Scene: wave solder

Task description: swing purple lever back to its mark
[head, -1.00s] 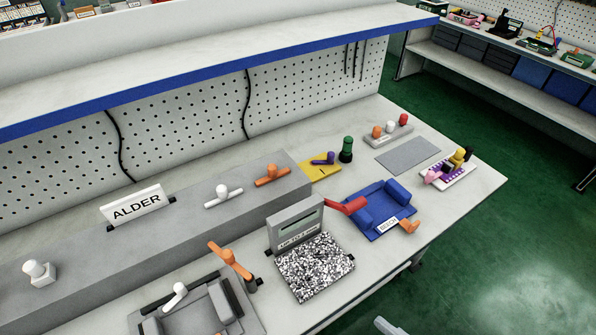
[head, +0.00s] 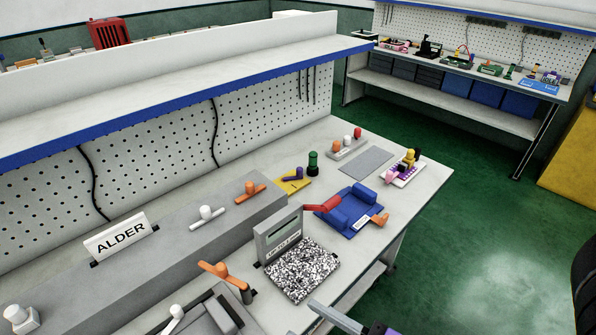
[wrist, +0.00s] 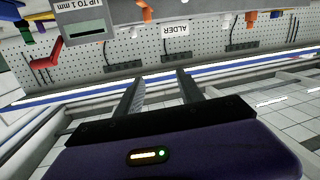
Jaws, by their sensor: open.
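A grey gauge (head: 279,235) with a speckled plate (head: 303,269), a blue fixture (head: 351,209) with a red lever, and orange (head: 250,192) and white (head: 207,216) levers stand nearby. A shelf (head: 200,85) overhangs the bench's back.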

